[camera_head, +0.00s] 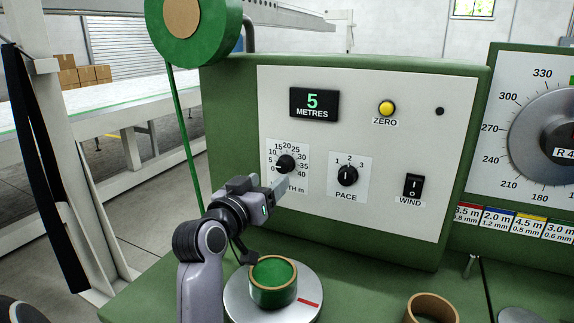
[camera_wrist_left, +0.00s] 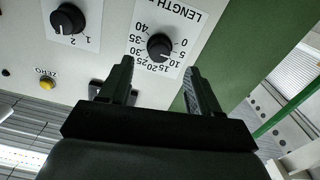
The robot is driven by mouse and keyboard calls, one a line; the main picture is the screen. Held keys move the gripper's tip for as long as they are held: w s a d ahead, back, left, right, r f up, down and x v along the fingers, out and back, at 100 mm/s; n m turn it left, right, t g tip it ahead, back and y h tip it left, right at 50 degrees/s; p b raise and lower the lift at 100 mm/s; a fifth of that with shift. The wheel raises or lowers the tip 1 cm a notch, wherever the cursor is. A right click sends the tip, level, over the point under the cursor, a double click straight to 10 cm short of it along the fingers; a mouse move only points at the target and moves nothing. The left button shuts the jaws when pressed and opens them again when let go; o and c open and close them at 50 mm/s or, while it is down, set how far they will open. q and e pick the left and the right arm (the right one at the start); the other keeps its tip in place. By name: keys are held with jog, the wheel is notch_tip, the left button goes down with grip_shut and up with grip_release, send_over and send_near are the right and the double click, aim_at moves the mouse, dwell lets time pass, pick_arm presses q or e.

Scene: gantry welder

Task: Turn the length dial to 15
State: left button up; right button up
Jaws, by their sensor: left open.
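The length dial (camera_head: 286,163) is a black round knob on a white scale marked 0 to 40, on the panel's lower left. In the left wrist view the dial (camera_wrist_left: 160,46) appears turned over, beyond and between the fingertips. Its exact pointer setting is hard to read. The display (camera_head: 313,104) above shows 5 METRES. My left gripper (camera_head: 279,181) is open, just in front of and below the dial, covering part of the LENGTH label. Its two fingers (camera_wrist_left: 159,68) are apart with nothing between them in the wrist view. My right gripper is not in view.
The pace dial (camera_head: 347,175) is close to the right of the length dial. A wind switch (camera_head: 413,186) and yellow zero button (camera_head: 386,108) are further right. A green roll (camera_head: 272,281) sits on a round plate (camera_head: 240,306) below my left gripper.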

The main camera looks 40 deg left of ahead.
aim_at(282, 169)
pick_arm(q)
jog(key=shift+p+x, duration=0.6)
jog(key=shift+x, duration=2.8)
jog(key=shift+c, duration=0.3)
jog(key=c, duration=1)
